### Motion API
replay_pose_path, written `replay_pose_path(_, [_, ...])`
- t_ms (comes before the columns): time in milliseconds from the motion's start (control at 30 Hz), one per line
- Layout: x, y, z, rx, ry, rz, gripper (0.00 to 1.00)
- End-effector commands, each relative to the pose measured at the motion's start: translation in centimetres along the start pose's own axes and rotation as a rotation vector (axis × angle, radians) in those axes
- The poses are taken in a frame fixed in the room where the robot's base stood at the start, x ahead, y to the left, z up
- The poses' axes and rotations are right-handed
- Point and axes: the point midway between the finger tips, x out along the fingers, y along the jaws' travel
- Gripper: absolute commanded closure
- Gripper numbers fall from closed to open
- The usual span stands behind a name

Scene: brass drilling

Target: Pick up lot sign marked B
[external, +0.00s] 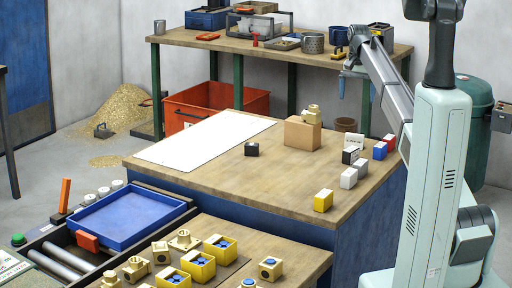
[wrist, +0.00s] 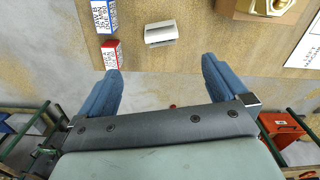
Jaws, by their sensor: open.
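A small white folded sign (external: 354,141) stands near the back right of the wooden table, and small dark lettering on it is too small to read for sure. In the wrist view the sign (wrist: 160,33) shows from above as a pale ridge, just beyond and roughly between my fingertips. My gripper (wrist: 162,67) is open and empty, with blue fingers spread wide. In the external view my gripper (external: 355,88) hangs above and behind the table's back edge, apart from the sign.
A red-and-white box (wrist: 112,53) and a blue-and-white box (wrist: 102,15) stand left of the sign in the wrist view. Black, white and yellow boxes (external: 323,201) stand nearer the front. A cardboard box (external: 297,134) with a brass part is left of the sign.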

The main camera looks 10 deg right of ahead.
Motion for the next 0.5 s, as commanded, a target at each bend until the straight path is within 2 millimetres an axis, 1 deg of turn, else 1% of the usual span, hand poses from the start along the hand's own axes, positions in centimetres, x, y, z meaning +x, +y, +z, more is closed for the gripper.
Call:
replay_pose_path(33, [0.7, 0.0, 0.1, 0.0, -0.001, 0.001, 0.0])
replay_pose_path(333, [2.8, 0.0, 0.1, 0.002, -0.001, 0.0, 0.0])
replay_pose_path(500, [5.2, 0.0, 0.1, 0.002, -0.001, 0.0, 0.0])
